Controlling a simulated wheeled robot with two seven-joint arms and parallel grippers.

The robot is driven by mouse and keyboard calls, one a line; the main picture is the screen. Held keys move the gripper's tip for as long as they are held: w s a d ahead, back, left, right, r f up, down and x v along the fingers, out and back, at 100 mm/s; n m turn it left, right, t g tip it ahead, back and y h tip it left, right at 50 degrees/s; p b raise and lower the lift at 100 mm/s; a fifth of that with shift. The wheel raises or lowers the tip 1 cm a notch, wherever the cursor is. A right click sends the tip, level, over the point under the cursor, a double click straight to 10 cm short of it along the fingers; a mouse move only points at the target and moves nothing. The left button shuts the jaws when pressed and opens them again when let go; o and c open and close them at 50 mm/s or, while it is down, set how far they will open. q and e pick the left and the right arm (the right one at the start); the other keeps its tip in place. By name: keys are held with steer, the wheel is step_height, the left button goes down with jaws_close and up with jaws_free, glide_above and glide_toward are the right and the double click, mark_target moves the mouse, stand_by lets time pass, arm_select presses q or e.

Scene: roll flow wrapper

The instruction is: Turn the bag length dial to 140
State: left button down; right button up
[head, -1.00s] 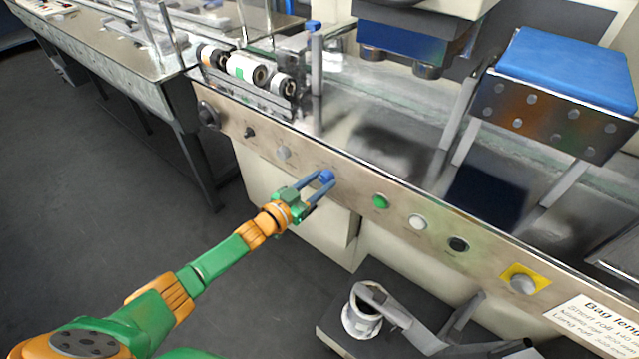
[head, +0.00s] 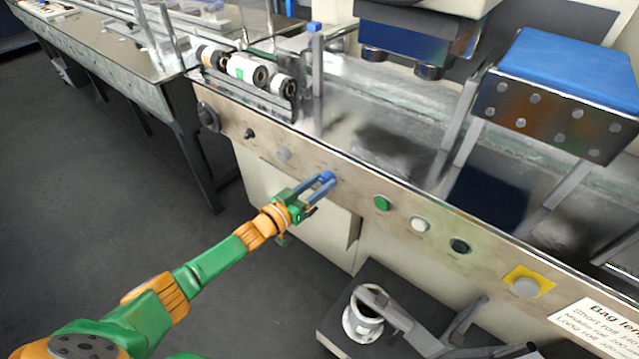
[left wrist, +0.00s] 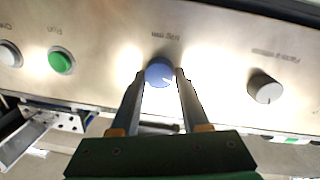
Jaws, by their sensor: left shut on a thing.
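The blue bag length dial (head: 327,176) sits on the machine's front panel. In the left wrist view the dial (left wrist: 160,73) shows between my fingertips, with a pale mark on its face toward the lower right. The label above it appears upside down there and reads roughly "Bag mm". My left gripper (head: 322,182) is shut on the dial, one finger on each side; it also shows in the left wrist view (left wrist: 160,78). Scale figures around the dial are too small to read. My right gripper is not in view.
A grey knob (left wrist: 264,88) and a green Run button (left wrist: 61,60) flank the dial. A white button (head: 419,224), a black button (head: 459,246) and a yellow-backed button (head: 526,287) lie farther right. A bag length notice (head: 598,325) is at lower right.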

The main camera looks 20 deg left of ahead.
arm_select(q)
steer(key=shift+c, duration=1.9)
jaws_free()
steer(key=shift+s+a, duration=0.2)
steer(key=shift+s, duration=0.15)
steer(key=p+v, duration=0.2)
steer(key=v, duration=0.4)
steer(key=shift+s, duration=0.15)
